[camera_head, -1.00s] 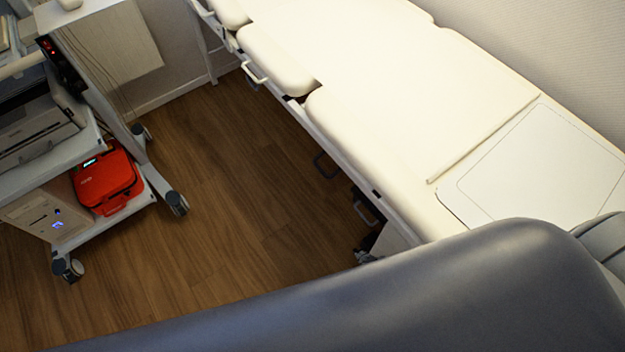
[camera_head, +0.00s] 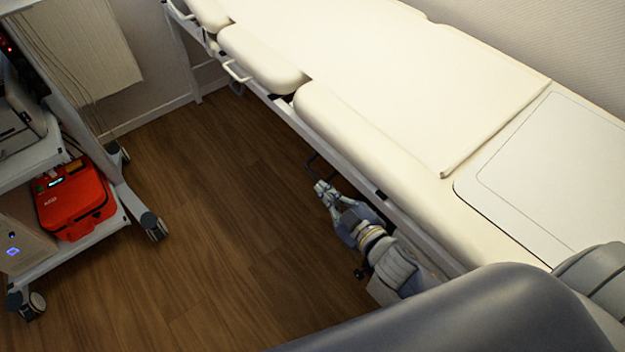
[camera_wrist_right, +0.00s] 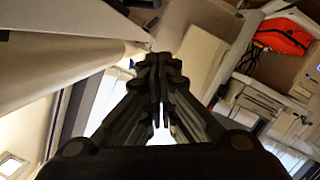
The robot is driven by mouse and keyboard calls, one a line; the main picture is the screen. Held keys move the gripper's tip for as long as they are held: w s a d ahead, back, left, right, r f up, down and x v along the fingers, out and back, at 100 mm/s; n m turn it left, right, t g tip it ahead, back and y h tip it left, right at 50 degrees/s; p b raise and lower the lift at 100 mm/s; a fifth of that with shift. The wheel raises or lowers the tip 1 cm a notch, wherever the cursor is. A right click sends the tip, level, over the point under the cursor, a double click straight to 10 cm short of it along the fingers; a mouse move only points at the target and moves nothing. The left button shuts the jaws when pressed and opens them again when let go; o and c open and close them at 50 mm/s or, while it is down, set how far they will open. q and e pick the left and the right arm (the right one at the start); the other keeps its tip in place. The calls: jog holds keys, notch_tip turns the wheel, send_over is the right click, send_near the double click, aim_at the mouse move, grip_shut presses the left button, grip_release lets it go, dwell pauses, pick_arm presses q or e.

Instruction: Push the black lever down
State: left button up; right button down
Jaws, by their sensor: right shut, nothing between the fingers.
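My left gripper is not in view.
A wheeled cart (camera_head: 130,205) with a red case (camera_head: 75,205) stands on the left. A pale handle (camera_head: 237,72) and another dark loop sit farther along the bed's side. The wooden floor (camera_head: 220,220) between cart and bed is clear.

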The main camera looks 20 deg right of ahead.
aim_at(312, 175)
dwell(0.3)
